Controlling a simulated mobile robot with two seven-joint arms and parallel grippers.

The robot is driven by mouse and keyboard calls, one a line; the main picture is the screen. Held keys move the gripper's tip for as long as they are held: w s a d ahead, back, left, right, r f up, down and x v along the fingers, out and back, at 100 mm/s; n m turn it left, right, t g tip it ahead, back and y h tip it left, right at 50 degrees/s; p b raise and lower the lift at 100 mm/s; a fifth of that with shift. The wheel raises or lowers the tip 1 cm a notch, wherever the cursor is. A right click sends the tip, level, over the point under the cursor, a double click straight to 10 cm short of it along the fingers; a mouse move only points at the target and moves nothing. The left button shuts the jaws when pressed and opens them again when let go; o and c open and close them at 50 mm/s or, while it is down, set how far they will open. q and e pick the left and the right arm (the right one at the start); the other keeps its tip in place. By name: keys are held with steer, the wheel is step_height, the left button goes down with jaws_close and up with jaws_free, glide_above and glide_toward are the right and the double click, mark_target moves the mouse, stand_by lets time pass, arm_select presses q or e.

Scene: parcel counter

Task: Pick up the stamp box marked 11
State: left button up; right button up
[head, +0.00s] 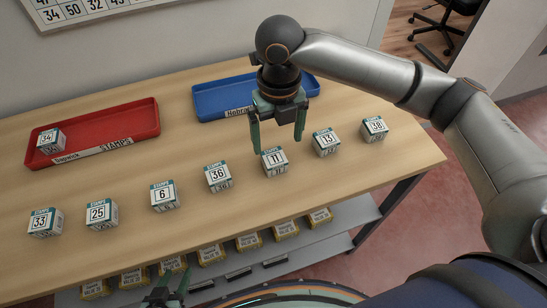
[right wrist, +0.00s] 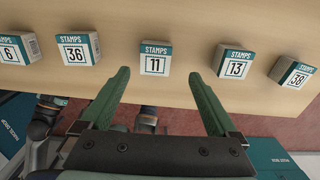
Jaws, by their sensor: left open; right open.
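The stamp box marked 11 (head: 275,161) is a small white cube with a teal STAMPS band, standing on the wooden counter in the row of boxes. My right gripper (head: 279,142) is open above and just behind it in the head view, its fingers empty. In the right wrist view the box marked 11 (right wrist: 155,60) sits between the two fingertip lines, beyond the tips of the right gripper (right wrist: 158,78), with no visible contact. My left gripper (head: 165,292) is open at the bottom of the head view, below the counter's front edge, away from the boxes.
Box 36 (head: 218,177) and box 13 (head: 326,143) flank box 11 with gaps between. Boxes 6 (head: 164,196), 25 (head: 102,214), 33 (head: 45,222) and 38 (head: 374,129) continue the row. A red tray (head: 149,119) holds box 34 (head: 50,140); a blue tray (head: 208,100) looks empty.

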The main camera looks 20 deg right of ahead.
mark_target(274, 157)
steer(key=f, duration=0.7)
steer(key=shift+a+f, duration=0.15)
steer(key=shift+a, duration=0.2)
steer(key=shift+c, duration=0.3)
steer(key=c, duration=1.4)
steer(key=shift+r, duration=0.2)
